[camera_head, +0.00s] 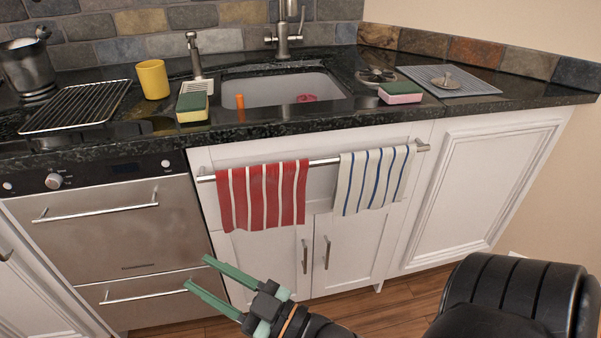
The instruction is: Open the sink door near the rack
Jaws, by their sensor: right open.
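Under the sink (282,88) is a white cabinet with two doors, both shut. The left sink door (262,262), on the side of the wire rack (80,107), has a vertical metal handle (304,257) near its right edge. The right sink door (355,245) has its own handle (327,252) beside the first. My right gripper (198,272) is open and empty, with green fingers pointing up and left. In the picture it overlaps the left door's lower left part and the oven side; its distance from them is unclear. My left gripper is out of view.
A towel bar (325,161) with a red striped towel (264,196) and a white-blue towel (373,180) crosses above the doors. A steel oven (110,235) stands left. The counter holds a yellow cup (153,79) and sponges (192,103). Wooden floor shows below.

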